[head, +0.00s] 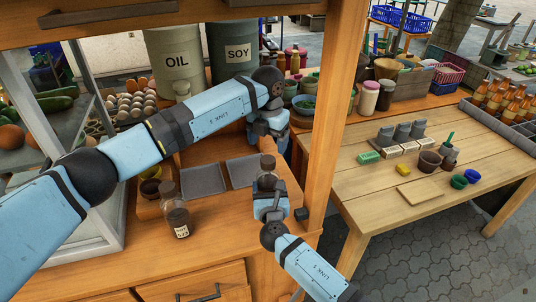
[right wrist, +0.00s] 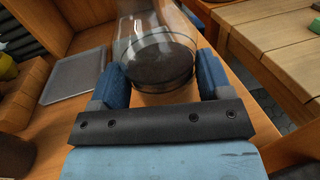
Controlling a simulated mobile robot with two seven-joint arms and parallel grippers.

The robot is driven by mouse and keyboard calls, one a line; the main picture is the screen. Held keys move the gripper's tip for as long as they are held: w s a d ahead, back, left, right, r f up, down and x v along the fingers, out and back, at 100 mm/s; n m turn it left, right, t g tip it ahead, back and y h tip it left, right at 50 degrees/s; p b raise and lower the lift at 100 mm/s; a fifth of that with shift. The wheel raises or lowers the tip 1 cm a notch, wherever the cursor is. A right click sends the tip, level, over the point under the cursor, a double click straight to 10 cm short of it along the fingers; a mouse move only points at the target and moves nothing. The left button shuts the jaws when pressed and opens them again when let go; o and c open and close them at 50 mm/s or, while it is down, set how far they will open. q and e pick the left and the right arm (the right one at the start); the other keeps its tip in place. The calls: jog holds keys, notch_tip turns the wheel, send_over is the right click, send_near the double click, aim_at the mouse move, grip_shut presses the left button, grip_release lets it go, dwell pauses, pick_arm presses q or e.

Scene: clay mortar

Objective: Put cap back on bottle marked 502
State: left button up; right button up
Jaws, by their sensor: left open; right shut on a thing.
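My right gripper (head: 270,203) is shut on a clear glass bottle (head: 267,182) with dark contents, held over the front of the wooden counter. In the right wrist view the bottle (right wrist: 155,50) is between the two blue fingers; its top is out of frame. A brown piece (head: 268,161), perhaps a cap, shows at its top; I cannot tell if it is seated. My left gripper (head: 270,138) is open just above and behind it, fingertips partly hidden. Another glass bottle (head: 177,217) with dark contents stands upright to the left; its label is too small to read.
A wooden post (head: 333,110) rises close to the right of my grippers. A glass case (head: 95,215) stands at left.

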pick_arm(q)
notch_tip(320, 180, up, 6)
jog(key=shift+f, duration=0.1)
pick_arm(e)
jog(key=o, duration=1.8)
jog(key=shift+c, duration=0.2)
jog(key=shift+s, duration=0.1)
jog(key=s+d, duration=0.1)
jog(key=s, duration=1.2)
jog(key=shift+s+d, duration=0.15)
jog(key=shift+s, duration=0.15)
